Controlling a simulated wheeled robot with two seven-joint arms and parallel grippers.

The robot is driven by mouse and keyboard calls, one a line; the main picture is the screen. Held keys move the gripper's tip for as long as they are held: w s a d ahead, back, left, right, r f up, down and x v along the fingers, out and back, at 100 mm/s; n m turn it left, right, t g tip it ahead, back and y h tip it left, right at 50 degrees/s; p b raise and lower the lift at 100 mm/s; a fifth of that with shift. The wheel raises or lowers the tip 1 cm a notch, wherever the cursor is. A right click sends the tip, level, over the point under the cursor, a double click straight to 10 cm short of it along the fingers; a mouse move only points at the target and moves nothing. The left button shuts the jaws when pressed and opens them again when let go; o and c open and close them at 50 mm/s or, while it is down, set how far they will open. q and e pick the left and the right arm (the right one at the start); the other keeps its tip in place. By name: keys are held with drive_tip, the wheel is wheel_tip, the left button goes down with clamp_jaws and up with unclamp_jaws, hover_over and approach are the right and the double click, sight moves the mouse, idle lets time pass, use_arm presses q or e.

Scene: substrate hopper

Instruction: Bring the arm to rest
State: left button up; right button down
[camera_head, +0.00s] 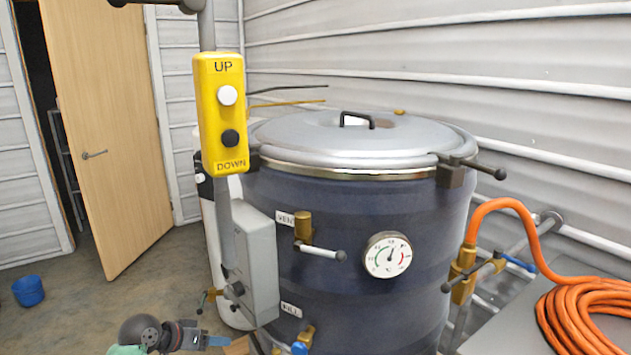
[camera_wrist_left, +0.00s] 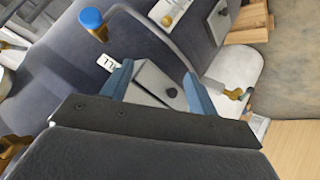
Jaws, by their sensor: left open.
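My left gripper (camera_head: 214,341) shows at the bottom edge of the head view, low in front of the big dark vessel (camera_head: 335,240). Part of it is cut off by the frame. In the left wrist view its two blue fingers stand apart with nothing held between them (camera_wrist_left: 158,86). Behind the fingers, a grey box (camera_wrist_left: 160,82) and the dark vessel wall show, apparently beyond the fingertips. I cannot tell the exact gap. My right gripper is not in either view.
A yellow UP/DOWN pendant (camera_head: 221,112) hangs in front of the vessel, above a grey box (camera_head: 252,262). Valve handles and a dial gauge (camera_head: 388,254) stick out. An orange hose (camera_head: 583,310) lies at right. A blue bucket (camera_head: 28,290) stands on open floor at left.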

use_arm(q)
drive_tip(key=s+d+f+g+y, duration=0.1)
drive_tip(key=s+d+f, duration=0.3)
drive_tip(key=s, duration=0.9)
drive_tip(key=s+d+f+g+y, duration=0.2)
drive_tip(key=s+d+f, duration=0.2)
drive_tip(key=s, duration=0.9)
drive_tip(key=s+d+f+g+y, duration=0.1)
drive_tip(key=s+d+f, duration=0.3)
drive_tip(key=s+f, duration=0.4)
drive_tip(key=s+y, duration=0.1)
drive_tip(key=s, duration=0.4)
drive_tip(key=shift+s+d+f+n+g+y, duration=0.15)
drive_tip(key=shift+s+d+n+g+y, duration=0.15)
drive_tip(key=shift+g, duration=0.1)
